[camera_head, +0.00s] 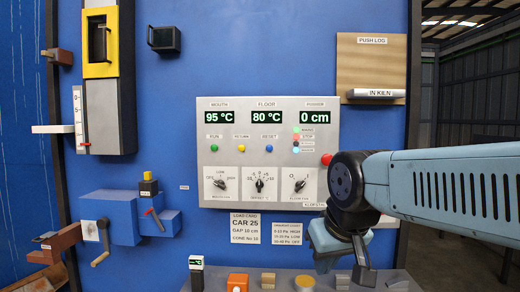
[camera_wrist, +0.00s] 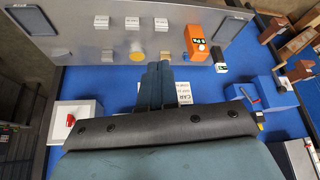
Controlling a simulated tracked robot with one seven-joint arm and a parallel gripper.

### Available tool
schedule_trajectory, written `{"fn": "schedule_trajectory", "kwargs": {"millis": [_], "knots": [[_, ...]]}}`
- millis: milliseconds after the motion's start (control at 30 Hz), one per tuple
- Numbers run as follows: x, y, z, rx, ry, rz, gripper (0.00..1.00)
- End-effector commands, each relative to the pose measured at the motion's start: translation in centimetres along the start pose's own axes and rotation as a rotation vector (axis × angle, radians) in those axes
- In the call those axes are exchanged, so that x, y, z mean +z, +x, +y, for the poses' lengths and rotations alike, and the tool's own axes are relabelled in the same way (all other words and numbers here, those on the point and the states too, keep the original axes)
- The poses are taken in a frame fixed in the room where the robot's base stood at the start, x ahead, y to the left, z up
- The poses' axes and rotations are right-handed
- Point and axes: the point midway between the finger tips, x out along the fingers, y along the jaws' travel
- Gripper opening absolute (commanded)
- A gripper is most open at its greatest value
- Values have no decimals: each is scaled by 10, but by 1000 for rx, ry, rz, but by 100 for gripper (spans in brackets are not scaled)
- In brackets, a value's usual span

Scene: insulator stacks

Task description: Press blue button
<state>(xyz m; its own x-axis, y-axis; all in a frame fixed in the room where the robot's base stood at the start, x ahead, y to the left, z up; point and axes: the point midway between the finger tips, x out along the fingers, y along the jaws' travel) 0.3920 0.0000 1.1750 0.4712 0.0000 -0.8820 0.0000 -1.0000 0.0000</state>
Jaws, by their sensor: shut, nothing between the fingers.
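The blue button (camera_head: 269,149) is a small round button on the grey control panel (camera_head: 230,107), under the RESET label. It is right of a yellow button (camera_head: 241,149) and a green button (camera_head: 214,149). My gripper (camera_head: 362,272) hangs below and right of the panel in the head view, apart from the blue button. In the wrist view its fingers (camera_wrist: 155,86) are together with nothing between them. I cannot make out the blue button in the wrist view.
A red knob (camera_head: 326,159) sits at the panel's right edge, close to my arm. Dials line the panel's lower part. A shelf with small blocks, including an orange one (camera_head: 238,282), runs below. A blue box with a crank (camera_head: 110,217) stands at left.

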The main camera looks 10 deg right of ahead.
Motion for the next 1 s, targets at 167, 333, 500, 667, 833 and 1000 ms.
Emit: {"fn": "schedule_trajectory", "kwargs": {"millis": [167,333,500,667,833,1000], "knots": [[0,0,0,0,0,0,0],[0,0,0,0,0,0,0],[-10,-3,1,9,-17,2,0],[-51,-9,6,56,-98,6,0],[-123,-16,10,139,-229,19,0],[-198,-17,9,226,-363,38,0]]}}
